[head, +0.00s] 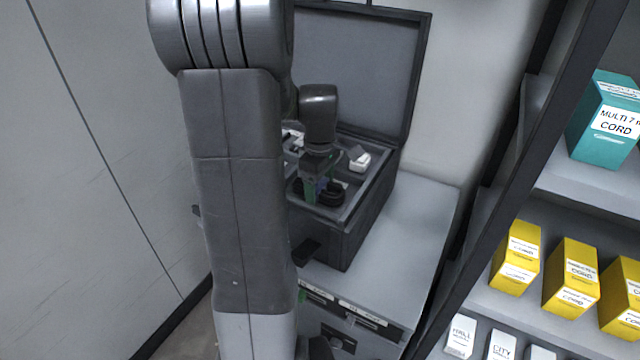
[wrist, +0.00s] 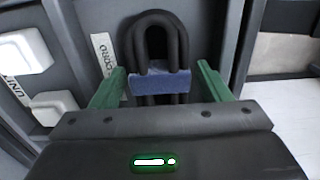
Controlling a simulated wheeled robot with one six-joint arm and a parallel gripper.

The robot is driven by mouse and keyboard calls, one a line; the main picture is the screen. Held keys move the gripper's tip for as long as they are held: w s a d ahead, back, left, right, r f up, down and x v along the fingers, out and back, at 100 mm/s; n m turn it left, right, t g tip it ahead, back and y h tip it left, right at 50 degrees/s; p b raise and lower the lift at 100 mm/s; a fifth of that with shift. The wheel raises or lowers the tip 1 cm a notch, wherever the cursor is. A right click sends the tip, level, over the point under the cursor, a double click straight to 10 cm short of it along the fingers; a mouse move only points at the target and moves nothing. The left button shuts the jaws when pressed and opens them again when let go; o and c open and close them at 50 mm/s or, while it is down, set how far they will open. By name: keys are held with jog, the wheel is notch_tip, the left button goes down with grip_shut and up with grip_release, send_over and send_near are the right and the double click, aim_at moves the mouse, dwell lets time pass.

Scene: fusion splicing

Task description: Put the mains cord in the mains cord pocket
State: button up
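The mains cord is a black looped bundle with a blue band (wrist: 160,82). In the wrist view it stands in a grey-walled compartment, beside a white label (wrist: 103,52) on which "CORD" can be read. In the head view the black cord (head: 331,194) lies in the front part of an open dark case (head: 345,242). My gripper (wrist: 161,74) has its green fingers on either side of the blue band, with a visible gap at each side. The gripper also shows in the head view (head: 313,190), over the case. The lower part of the cord is hidden behind the gripper body.
White blocks (wrist: 22,52) sit in the compartment at the left of the wrist view. The case lid (head: 355,60) stands open at the back. The case rests on a grey cabinet (head: 400,255) with bare top to its right. A shelf with yellow boxes (head: 515,258) stands at right.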

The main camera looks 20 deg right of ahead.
aim_at(320, 184)
notch_tip(320, 184, up, 12)
jog(key=shift+r+p, duration=0.2)
jog(key=shift+p, duration=0.1)
dwell(0.4)
dwell(1.3)
